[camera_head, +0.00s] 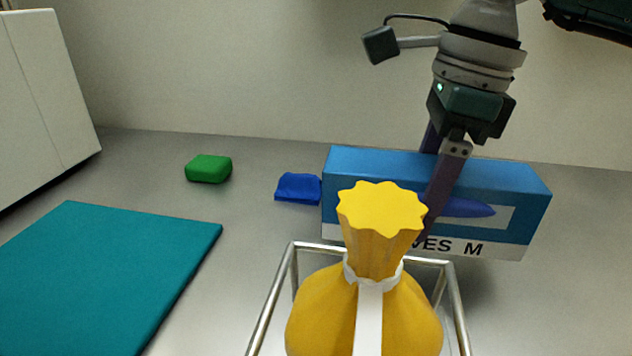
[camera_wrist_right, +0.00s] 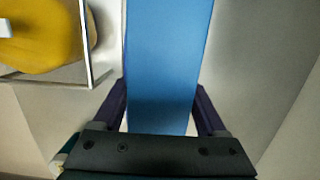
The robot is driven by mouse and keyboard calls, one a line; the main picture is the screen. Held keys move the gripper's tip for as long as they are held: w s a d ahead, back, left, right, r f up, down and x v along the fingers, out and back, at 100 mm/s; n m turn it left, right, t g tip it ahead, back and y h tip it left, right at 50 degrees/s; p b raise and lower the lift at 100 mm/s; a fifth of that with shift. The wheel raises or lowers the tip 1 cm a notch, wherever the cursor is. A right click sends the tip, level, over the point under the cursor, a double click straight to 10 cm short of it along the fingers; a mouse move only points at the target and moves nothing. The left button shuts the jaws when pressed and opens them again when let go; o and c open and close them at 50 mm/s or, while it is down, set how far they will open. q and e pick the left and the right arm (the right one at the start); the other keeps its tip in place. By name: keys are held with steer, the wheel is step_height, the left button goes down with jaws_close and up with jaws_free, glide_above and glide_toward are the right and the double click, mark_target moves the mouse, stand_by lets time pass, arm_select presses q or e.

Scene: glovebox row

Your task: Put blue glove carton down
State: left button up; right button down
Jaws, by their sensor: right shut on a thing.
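The blue glove carton (camera_head: 385,163) is a long box with a white lower band lettered "VES M". My right gripper (camera_head: 432,190) comes down from above and is shut across the carton's narrow width, one finger in front and one behind. In the right wrist view the carton (camera_wrist_right: 168,60) runs between the two fingers of the gripper (camera_wrist_right: 161,108). The carton looks level, at or just above the grey worktop (camera_head: 240,245); I cannot tell whether it touches. The yellow bag hides its lower left front. My left gripper is not in view.
A tied yellow bag (camera_head: 375,275) stands in a metal wire frame (camera_head: 270,312) in front of the carton. A blue piece (camera_head: 298,188) lies close to its left end, a green block (camera_head: 208,169) farther left. A teal mat (camera_head: 100,275) lies front left. Worktop right of the carton is clear.

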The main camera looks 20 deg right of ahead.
step_height(320, 180, down, 4)
steer(key=shift+f+b, duration=0.1)
steer(key=shift+b, duration=0.25)
steer(key=shift+f, duration=0.15)
jaws_free()
